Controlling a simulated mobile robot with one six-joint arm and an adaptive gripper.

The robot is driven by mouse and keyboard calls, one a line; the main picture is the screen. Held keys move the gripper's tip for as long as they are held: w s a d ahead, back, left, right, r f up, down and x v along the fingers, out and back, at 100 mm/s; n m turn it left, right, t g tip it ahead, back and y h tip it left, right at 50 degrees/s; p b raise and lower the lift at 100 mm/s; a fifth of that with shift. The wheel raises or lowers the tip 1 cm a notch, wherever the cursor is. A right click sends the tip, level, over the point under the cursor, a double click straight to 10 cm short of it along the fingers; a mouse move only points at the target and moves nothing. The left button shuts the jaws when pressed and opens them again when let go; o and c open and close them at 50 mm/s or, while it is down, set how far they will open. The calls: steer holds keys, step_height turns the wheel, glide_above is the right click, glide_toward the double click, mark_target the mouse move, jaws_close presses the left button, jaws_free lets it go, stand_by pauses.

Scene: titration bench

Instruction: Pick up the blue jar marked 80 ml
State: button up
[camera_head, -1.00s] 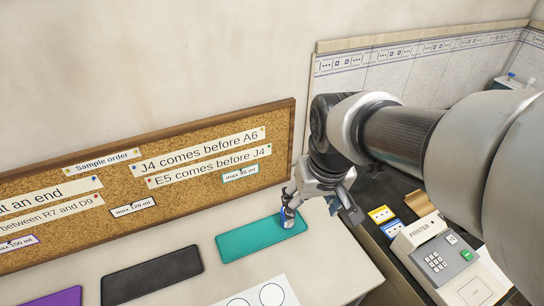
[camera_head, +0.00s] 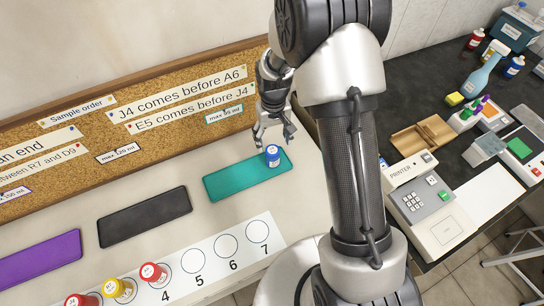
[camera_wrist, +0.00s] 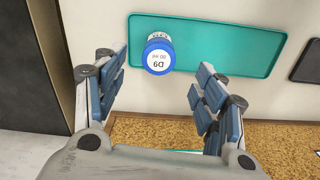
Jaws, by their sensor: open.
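A blue-capped jar (camera_head: 273,155) stands upright on the right part of the teal mat (camera_head: 225,185). In the wrist view the jar (camera_wrist: 158,56) shows its white top label upside down, seemingly D9 with 80 ml in small print. My gripper (camera_head: 274,134) is open and empty, above and behind the jar, near the cork board. In the wrist view the open fingers (camera_wrist: 155,78) stand to either side, with the jar beyond their tips and not touching them.
Red and yellow jars (camera_head: 153,272) stand on a numbered white strip (camera_head: 225,270) in front. A black mat (camera_head: 145,217) and a purple mat (camera_head: 40,258) lie to the left. The cork board (camera_head: 90,185) stands close behind. A printer (camera_head: 420,195) and another blue jar (camera_head: 515,66) are at right.

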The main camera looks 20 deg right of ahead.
mark_target(273, 151)
step_height(273, 151, down, 7)
steer(key=shift+f+b, duration=0.2)
steer(key=shift+b, duration=0.6)
steer(key=f, duration=0.1)
steer(key=f+b, duration=0.1)
steer(key=f, duration=0.3)
steer(key=shift+w+b, duration=0.35)
steer(key=shift+b, duration=0.05)
steer(key=c, duration=1.2)
